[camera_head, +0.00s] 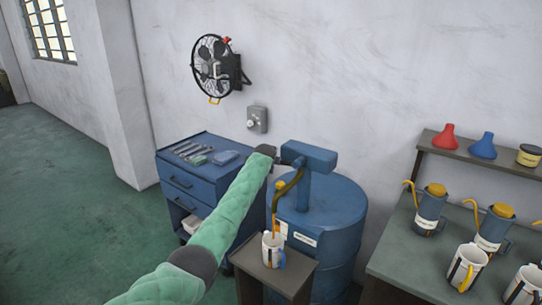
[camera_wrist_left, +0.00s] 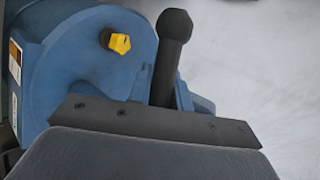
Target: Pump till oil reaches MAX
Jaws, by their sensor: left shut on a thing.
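A blue drum (camera_head: 338,215) stands by the wall with a blue pump head (camera_head: 313,157) on top. A bent amber spout (camera_head: 287,188) comes down from the pump above a white mug (camera_head: 272,250). The mug stands upright on a small dark stand (camera_head: 297,281) and has a dark stripe; its oil level is too small to read. My left gripper (camera_head: 275,160) is at the left side of the pump head, shut on the pump handle. In the left wrist view the black handle (camera_wrist_left: 171,60) with its round knob rises beyond the gripper (camera_wrist_left: 155,122). My right gripper is not in view.
A blue tool cart (camera_head: 182,186) stands left of the drum. A bench (camera_head: 400,254) at right holds oil jugs (camera_head: 429,208) and mugs (camera_head: 468,266). A shelf (camera_head: 468,158) carries red and blue funnels. A fan (camera_head: 215,65) hangs on the wall. The green floor at left is clear.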

